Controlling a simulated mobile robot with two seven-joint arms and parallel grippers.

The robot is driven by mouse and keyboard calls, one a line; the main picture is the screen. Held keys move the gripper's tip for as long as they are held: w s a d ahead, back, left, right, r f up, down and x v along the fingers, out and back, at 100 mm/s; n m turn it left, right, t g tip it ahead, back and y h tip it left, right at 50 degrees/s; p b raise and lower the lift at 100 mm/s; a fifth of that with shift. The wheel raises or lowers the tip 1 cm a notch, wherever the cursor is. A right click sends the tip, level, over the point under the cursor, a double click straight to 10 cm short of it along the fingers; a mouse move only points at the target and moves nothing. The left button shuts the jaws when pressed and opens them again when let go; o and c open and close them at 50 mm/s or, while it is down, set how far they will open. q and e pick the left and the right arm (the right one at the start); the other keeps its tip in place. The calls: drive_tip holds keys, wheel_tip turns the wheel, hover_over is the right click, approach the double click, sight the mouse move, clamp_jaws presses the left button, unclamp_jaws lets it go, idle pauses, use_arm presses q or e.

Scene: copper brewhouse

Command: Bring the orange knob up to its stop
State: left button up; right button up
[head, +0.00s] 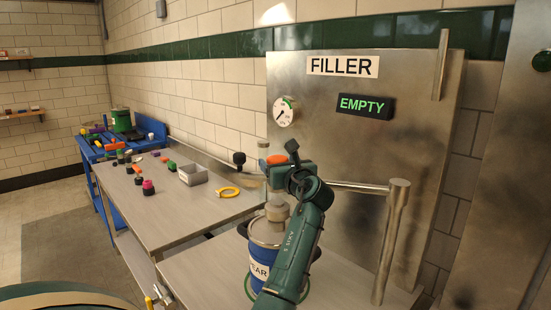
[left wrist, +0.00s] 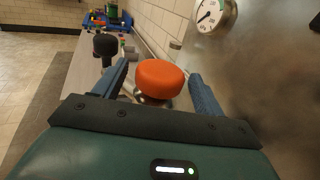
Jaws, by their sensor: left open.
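The orange knob (head: 276,159) sits on the filler, low in front of its steel panel (head: 310,90). In the left wrist view the round orange knob (left wrist: 160,76) is between the two blue fingers of my left gripper (left wrist: 158,82), with a visible gap on each side. My left gripper (head: 288,170) is open and holds nothing. In the head view it hides part of the knob's surroundings. The filler's display (head: 365,105) reads EMPTY in green. My right gripper is in neither view.
A blue keg (head: 264,262) stands below my left gripper, partly hidden by my arm. A steel pipe (head: 397,230) stands to its right. A steel table (head: 150,220) at left holds a yellow ring (head: 228,192), a grey box (head: 193,174) and several small parts.

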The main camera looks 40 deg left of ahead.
sight(275, 157)
use_arm(q)
drive_tip(key=shift+x, duration=1.9)
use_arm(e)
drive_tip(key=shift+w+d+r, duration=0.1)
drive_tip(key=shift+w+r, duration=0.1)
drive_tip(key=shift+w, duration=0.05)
use_arm(q)
drive_tip(key=shift+d, duration=0.1)
drive_tip(key=shift+c, duration=0.5)
